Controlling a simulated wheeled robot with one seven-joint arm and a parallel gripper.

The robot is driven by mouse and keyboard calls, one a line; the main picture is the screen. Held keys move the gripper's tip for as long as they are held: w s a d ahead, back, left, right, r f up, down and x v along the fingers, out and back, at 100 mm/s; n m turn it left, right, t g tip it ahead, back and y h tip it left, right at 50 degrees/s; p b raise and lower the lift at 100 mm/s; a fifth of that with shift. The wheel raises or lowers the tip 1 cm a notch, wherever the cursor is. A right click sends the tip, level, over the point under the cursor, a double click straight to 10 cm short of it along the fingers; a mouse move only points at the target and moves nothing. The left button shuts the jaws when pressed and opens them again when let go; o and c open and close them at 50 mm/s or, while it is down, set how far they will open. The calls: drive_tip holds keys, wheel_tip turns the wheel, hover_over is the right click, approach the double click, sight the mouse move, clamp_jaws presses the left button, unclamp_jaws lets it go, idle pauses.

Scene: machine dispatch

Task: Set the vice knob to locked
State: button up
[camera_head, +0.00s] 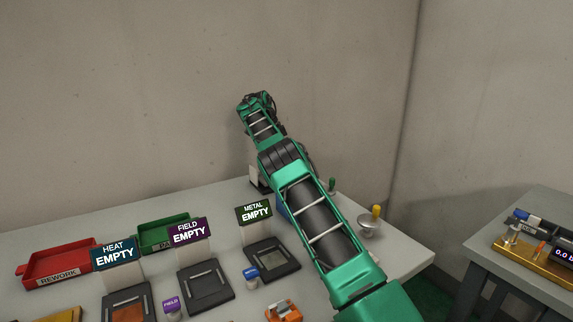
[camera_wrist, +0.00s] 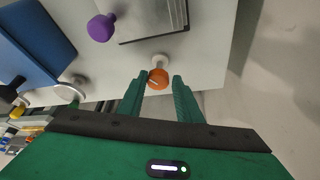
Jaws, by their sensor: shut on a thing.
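An orange knob (camera_wrist: 158,78) on a white round base shows in the wrist view, between the green fingers of my gripper (camera_wrist: 160,88). My gripper is shut on this knob; a pointer line shows faintly on its face. No label is readable there, so I cannot tell its setting or confirm that it is the vice knob. In the head view my arm stretches to the far back of the table and covers the knob and the fingertips.
A purple knob (camera_wrist: 101,27) and a blue block (camera_wrist: 35,45) lie near in the wrist view.

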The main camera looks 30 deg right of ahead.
drive_tip(key=shift+o, duration=0.2)
drive_tip(key=shift+w+d+r+m, duration=0.2)
drive_tip(key=shift+d+r+m, duration=0.15)
drive_tip(key=shift+d+m, duration=0.05)
drive_tip(key=o, duration=0.8)
drive_tip(key=shift+o, duration=0.4)
drive_tip(key=shift+f, duration=0.15)
